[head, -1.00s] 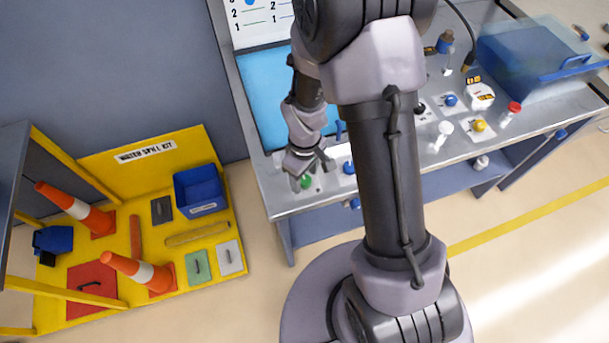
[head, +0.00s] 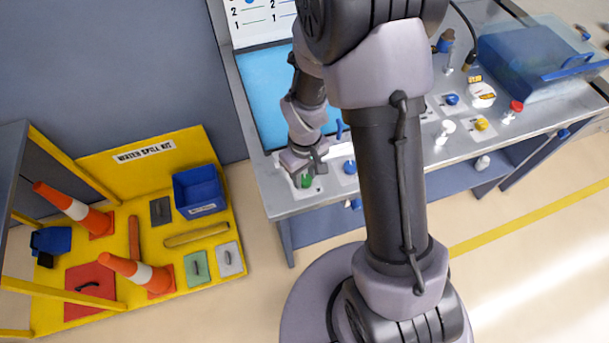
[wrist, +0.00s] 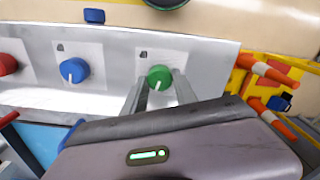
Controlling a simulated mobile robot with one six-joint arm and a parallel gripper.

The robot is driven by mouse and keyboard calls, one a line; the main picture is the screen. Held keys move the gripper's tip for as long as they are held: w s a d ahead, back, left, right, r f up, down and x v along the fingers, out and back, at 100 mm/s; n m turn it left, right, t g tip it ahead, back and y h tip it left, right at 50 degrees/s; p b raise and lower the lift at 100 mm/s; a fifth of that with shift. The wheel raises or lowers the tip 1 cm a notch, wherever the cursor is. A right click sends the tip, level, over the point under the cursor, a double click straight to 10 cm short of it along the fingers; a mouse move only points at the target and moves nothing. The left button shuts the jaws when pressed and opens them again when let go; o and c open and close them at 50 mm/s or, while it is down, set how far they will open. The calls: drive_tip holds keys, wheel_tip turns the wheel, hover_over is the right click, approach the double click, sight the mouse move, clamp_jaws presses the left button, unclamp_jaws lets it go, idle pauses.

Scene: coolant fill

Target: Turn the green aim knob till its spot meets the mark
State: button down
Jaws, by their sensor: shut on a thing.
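The green knob (wrist: 160,76) sits on a white plate on the bench's metal front strip, and it also shows in the head view (head: 306,181). A pale pointer line shows on its face, running toward the lower edge in the wrist view. My gripper (wrist: 160,88) has one finger on each side of the knob and is shut on it. In the head view my gripper (head: 305,172) is over the knob and partly covers its plate. A small dark symbol (wrist: 143,54) is at the plate's upper left; I cannot tell whether it is the mark.
A blue knob (wrist: 74,70) on its own plate is beside the green one, with a red knob (wrist: 7,64) farther left. A yellow spill-kit stand (head: 225,262) with orange cones is left of the bench. The floor between them is clear.

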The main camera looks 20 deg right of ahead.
sight(305, 178)
drive_tip(key=shift+m+b, duration=0.8)
drive_tip(key=shift+m, duration=1.3)
drive_tip(key=c, duration=1)
unclamp_jaws()
drive_tip(key=shift+o, duration=0.2)
wheel_tip(305, 178, up, 18)
drive_tip(key=p, duration=0.6)
drive_tip(key=shift+f, duration=0.25)
